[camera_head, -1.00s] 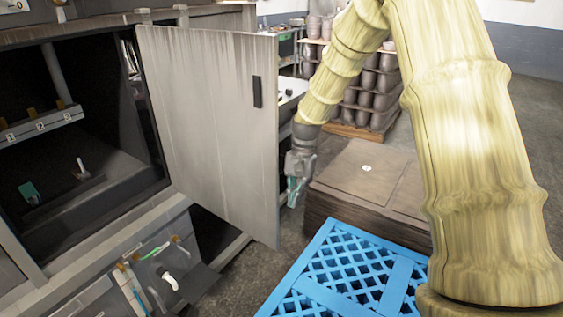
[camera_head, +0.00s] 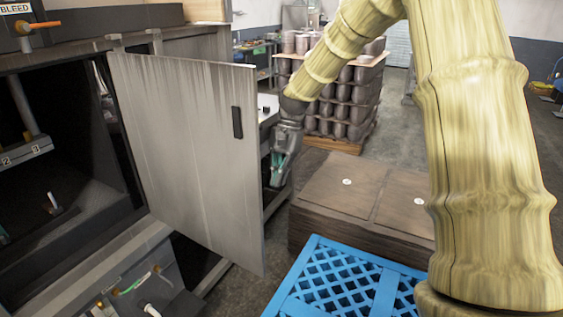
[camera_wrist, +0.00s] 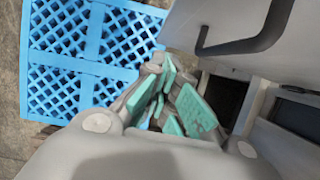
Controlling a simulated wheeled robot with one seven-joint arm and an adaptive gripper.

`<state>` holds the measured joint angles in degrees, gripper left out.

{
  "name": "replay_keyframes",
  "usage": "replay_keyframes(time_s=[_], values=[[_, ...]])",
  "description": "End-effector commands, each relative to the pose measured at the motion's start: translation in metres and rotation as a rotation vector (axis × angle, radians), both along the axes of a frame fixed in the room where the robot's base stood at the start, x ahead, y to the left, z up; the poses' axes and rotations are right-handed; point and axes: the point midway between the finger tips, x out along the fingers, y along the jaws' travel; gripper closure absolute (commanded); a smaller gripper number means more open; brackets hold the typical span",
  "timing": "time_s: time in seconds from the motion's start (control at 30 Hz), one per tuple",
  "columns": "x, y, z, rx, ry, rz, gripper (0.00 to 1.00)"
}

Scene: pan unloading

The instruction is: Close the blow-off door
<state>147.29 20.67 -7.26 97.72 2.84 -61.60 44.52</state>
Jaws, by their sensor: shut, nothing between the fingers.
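The blow-off door (camera_head: 190,150) is a grey metal panel standing open, swung out from the dark cabinet opening (camera_head: 60,140) on the left. It has a small black handle (camera_head: 237,122) near its free edge. In the wrist view the door (camera_wrist: 205,25) is at the upper right, with a dark bar handle (camera_wrist: 245,40). My gripper (camera_head: 277,172) is just right of the door's free edge, pointing down, with green finger pads. It shows in the wrist view (camera_wrist: 165,100) with the fingers shut and empty. I cannot tell whether it touches the door.
A blue lattice pallet (camera_head: 300,290) lies on the floor in front. A brown box-like stack (camera_head: 325,190) stands behind it. Levers and pipes (camera_head: 150,290) stick out below the cabinet opening.

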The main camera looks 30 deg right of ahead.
Motion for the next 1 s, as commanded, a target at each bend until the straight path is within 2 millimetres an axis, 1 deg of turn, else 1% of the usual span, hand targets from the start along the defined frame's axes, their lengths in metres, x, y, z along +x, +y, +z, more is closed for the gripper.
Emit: replay_keyframes(time_s=[0.2,0.23,0.3,0.5,0.67,1.0], values=[[-0.008,0.011,-0.031,0.001,0.004,-0.001,1.0],[-0.011,0.017,-0.027,0.0,0.001,0.0,1.0],[-0.015,0.025,-0.027,0.0,0.001,0.0,1.0],[-0.024,0.041,-0.029,-0.001,0.001,-0.001,1.0],[-0.026,0.045,-0.03,0.0,0.0,-0.001,1.0],[-0.026,0.046,-0.03,0.0,0.001,-0.002,1.0]])
